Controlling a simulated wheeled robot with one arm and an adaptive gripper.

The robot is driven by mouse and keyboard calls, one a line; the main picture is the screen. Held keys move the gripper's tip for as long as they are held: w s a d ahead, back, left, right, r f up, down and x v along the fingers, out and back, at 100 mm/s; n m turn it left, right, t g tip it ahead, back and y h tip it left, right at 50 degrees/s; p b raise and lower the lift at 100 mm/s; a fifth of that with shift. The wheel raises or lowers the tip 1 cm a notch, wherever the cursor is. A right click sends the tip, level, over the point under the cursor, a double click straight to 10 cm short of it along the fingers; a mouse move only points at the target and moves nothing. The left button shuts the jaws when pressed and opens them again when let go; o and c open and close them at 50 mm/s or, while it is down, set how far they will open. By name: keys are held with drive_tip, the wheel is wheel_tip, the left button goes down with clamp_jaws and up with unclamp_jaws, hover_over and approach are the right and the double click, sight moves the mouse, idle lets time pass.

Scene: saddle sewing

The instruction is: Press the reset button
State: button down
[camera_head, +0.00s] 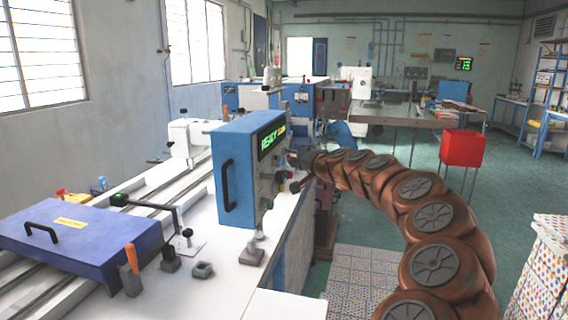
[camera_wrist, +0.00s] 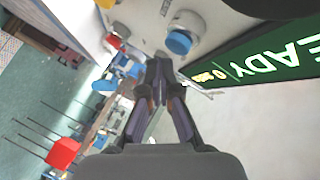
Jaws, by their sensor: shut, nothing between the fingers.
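The display also shows at the right of the wrist view (camera_wrist: 265,65). In the wrist view a round blue button (camera_wrist: 180,42) sits on the pale panel, and a red button (camera_wrist: 114,41) sits to its left. I cannot read a reset label on either. My gripper (camera_wrist: 160,66) is shut and empty, its fingertips just below the blue button in the picture. Contact is not clear. In the head view my gripper (camera_head: 295,187) is in front of the panel.
The box stands on a white bench (camera_head: 208,250). A purple-blue cover (camera_head: 75,235) with a black handle lies to the left.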

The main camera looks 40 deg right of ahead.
drive_tip(key=s+d+b, duration=0.1)
drive_tip(key=s, duration=0.1)
drive_tip(key=s+d+b, duration=0.1)
drive_tip(key=s+d, duration=0.1)
drive_tip(key=shift+s, duration=0.1)
idle(0.4)
idle(0.8)
